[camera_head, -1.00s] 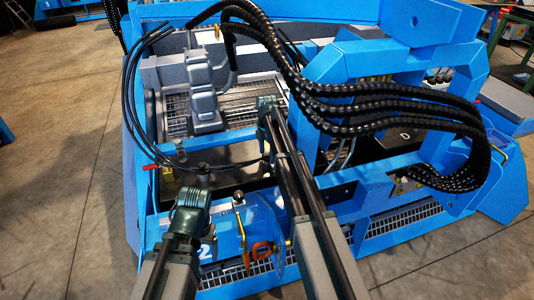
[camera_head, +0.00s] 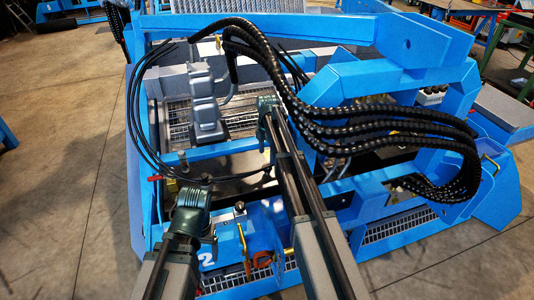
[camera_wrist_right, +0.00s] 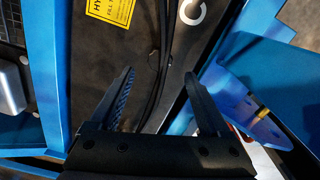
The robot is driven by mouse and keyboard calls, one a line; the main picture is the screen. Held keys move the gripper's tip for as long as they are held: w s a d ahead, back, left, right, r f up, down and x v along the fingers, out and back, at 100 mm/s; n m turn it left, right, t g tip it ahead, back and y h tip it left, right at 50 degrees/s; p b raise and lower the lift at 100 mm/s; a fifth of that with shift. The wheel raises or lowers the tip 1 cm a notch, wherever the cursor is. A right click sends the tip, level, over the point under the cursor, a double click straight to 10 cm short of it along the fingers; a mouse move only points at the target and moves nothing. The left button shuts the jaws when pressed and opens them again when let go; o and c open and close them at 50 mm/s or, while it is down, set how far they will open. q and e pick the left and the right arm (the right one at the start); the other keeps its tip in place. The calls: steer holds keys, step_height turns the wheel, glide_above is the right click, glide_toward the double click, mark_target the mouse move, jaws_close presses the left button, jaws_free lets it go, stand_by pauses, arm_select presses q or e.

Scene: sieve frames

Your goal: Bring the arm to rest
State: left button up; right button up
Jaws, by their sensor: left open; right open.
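My left gripper (camera_head: 190,196) is in the lower left of the head view, above the front of the blue machine frame (camera_head: 225,163). It holds nothing that I can see, and its finger gap is hard to make out there. My right gripper (camera_head: 267,104) is in the middle of the head view, over the inside of the frame. In the right wrist view my right gripper (camera_wrist_right: 160,82) has its two fingers wide apart with nothing held between them. Black cables and a dark panel (camera_wrist_right: 110,55) lie beyond the fingers.
Thick black ribbed hoses (camera_head: 370,115) arch across the frame, right of my right gripper. A grey motor-like housing (camera_head: 203,100) stands to its left. An orange clamp-like part (camera_head: 262,259) hangs at the frame's front. Concrete floor (camera_head: 60,150) is open at left.

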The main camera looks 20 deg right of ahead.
steer(key=shift+r+p, duration=0.3)
steer(key=shift+r, duration=0.45)
arm_select(q)
steer(key=shift+r, duration=0.7)
step_height(320, 180, up, 21)
steer(key=p, duration=2)
steer(key=shift+f+p, duration=0.15)
steer(key=shift+p, duration=0.2)
arm_select(e)
steer(key=s+a+r+m, duration=0.5)
steer(key=s+r+m, duration=0.1)
steer(key=s, duration=0.6)
steer(key=s+a+r+m, duration=0.6)
steer(key=s+r, duration=0.2)
steer(key=s, duration=0.4)
steer(key=s+a+r+m+h, duration=0.1)
steer(key=s+a+r+m, duration=0.4)
steer(key=s, duration=0.7)
steer(key=shift+a+r+m, duration=0.4)
steer(key=shift+a+r, duration=0.15)
steer(key=shift+r, duration=0.35)
steer(key=shift+s, duration=0.1)
